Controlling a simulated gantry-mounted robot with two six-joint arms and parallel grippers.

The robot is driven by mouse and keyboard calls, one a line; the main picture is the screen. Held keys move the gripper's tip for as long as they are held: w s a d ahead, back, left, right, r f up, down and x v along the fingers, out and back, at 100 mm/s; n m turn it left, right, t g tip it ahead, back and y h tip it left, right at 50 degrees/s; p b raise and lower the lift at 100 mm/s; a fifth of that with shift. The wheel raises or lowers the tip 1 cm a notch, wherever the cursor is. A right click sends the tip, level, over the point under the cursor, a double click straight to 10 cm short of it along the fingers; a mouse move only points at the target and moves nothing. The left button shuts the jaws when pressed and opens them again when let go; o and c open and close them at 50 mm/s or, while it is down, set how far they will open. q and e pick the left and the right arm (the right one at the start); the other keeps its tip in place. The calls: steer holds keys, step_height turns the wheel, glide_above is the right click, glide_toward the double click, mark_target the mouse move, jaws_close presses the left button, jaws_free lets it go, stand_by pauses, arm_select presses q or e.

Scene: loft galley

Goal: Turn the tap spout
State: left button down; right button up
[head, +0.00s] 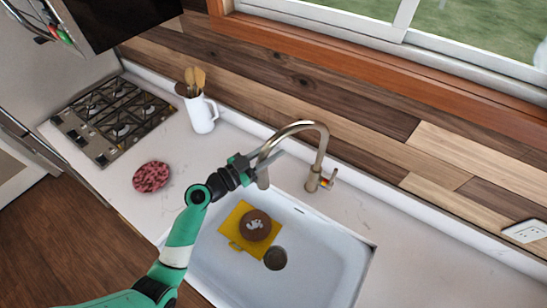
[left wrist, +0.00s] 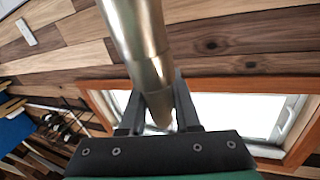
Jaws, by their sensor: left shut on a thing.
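The tap spout (head: 316,128) is a brushed-metal gooseneck that rises behind the sink and arches over to the left. Its base and lever handle (head: 328,181) stand at the back edge of the sink. My left gripper (head: 262,162) is at the downturned end of the spout and is shut on it. In the left wrist view the metal spout (left wrist: 141,45) runs down between the two dark fingers (left wrist: 158,108), with a finger on each side. My right gripper is not in view.
The white sink (head: 215,277) holds a yellow board (head: 234,216) with a brown round item (head: 256,225), beside the drain (head: 275,259). A white jug (head: 201,115) with wooden utensils, a reddish round item (head: 152,177) and a gas hob (head: 113,118) stand left. The right counter is mostly clear.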

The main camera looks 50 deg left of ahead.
arm_select(q)
steer(key=shift+w+a+f, duration=0.1)
steer(key=shift+a, duration=0.2)
steer(key=c, duration=0.6)
jaws_free()
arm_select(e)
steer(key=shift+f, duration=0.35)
arm_select(q)
steer(key=s, duration=0.3)
steer(key=s+a, duration=0.1)
steer(key=s, duration=0.7)
steer(key=shift+s+a, duration=0.15)
steer(key=shift+s, duration=0.1)
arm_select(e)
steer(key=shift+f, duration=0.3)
